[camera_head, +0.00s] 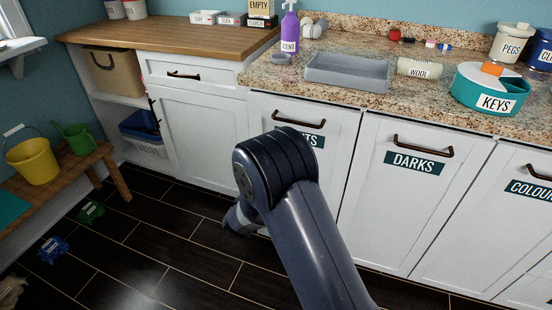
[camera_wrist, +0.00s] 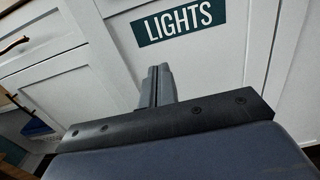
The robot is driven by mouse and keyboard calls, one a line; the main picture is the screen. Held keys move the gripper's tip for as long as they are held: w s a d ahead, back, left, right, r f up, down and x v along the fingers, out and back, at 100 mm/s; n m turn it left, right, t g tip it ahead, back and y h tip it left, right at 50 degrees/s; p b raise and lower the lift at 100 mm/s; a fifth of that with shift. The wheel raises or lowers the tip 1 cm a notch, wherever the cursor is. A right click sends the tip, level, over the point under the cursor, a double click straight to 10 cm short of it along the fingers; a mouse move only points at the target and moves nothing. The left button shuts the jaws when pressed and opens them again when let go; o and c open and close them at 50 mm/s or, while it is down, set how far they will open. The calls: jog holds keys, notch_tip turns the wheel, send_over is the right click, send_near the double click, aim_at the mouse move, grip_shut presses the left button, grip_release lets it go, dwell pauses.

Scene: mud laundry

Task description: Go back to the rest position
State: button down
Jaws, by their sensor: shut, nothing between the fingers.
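My gripper (camera_wrist: 157,86) shows in the wrist view with its two fingers together and nothing between them. It points toward the white cabinet door labelled LIGHTS (camera_wrist: 222,55). I cannot tell whether the fingertips touch the door. In the head view my arm stands in front of the LIGHTS door (camera_head: 338,122) and covers part of it. The gripper itself is mostly hidden behind the arm there.
A granite counter (camera_head: 420,100) carries a grey tray (camera_head: 347,70), a purple SCENT bottle (camera_head: 290,38) and a teal KEYS container (camera_head: 490,90). The DARKS door (camera_head: 400,200) is on the right. A wooden bench (camera_head: 60,180) stands left. Small blue (camera_head: 53,249) and green (camera_head: 91,210) items lie on the floor.

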jog(key=shift+v, duration=1.35)
jog(key=shift+w+f, duration=0.1)
jog(key=x, duration=1.3)
